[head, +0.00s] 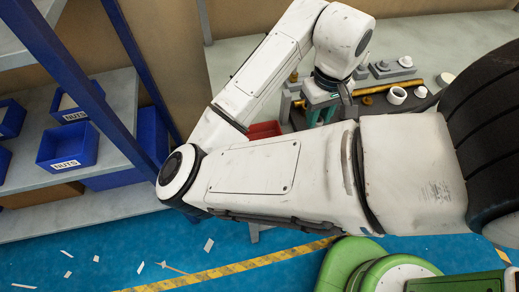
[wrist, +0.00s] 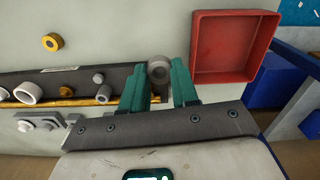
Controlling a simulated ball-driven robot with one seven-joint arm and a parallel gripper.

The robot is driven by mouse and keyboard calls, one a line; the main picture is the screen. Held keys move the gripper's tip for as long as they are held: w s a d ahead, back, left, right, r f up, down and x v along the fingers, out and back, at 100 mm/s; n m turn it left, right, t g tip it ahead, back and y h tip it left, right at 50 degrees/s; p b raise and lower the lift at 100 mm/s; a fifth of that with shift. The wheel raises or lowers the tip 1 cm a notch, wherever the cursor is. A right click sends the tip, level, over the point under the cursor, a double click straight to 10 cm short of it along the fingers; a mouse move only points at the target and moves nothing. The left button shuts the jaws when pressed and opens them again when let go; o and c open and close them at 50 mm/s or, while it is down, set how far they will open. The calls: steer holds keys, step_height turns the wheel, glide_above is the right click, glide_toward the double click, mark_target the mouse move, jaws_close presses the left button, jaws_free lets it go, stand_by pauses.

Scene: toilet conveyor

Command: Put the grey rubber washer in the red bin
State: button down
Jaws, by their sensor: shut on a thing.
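My gripper (wrist: 159,76) has green fingers and is shut on the grey rubber washer (wrist: 154,64), a small thick ring that shows between the fingertips in the wrist view. The red bin (wrist: 276,24) is a square open tray to the right of the fingers in the wrist view, a short way off, and its inside looks empty. In the head view, my gripper (head: 320,112) is partly covered by my arm. The red bin (head: 265,129) shows only in part there, left of the gripper, and the washer cannot be made out.
A dark conveyor (wrist: 65,83) carries a white ring (wrist: 28,93) and other small parts. A yellow ring (wrist: 53,42) lies on the pale surface beyond it. Grey fittings (head: 392,68) stand behind the conveyor. Shelves with blue nuts bins (head: 68,145) are at the left.

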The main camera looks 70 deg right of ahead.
steer(key=w+a+f, duration=0.1)
steer(key=w+f, duration=0.1)
steer(key=w, duration=0.1)
steer(key=w+a+f+b, duration=0.1)
steer(key=w+a+f, duration=0.1)
steer(key=w+f, duration=0.1)
steer(key=w+a+f+b, duration=0.1)
steer(key=w+a+f, duration=0.1)
steer(key=w, duration=0.3)
steer(key=shift+w+a+f, duration=0.1)
steer(key=shift+w+f, duration=0.15)
steer(key=shift+f, duration=0.5)
steer(key=shift+w+a+f, duration=0.1)
steer(key=shift+w+f, duration=0.25)
steer(key=shift+f, duration=0.1)
steer(key=shift+w+a+f, duration=0.1)
steer(key=shift+w+f, duration=0.1)
steer(key=shift+f, duration=1.55)
steer(key=shift+f+b, duration=0.15)
steer(key=shift+b, duration=0.2)
steer(key=c, duration=0.8)
jaws_free()
steer(key=shift+c, duration=0.2)
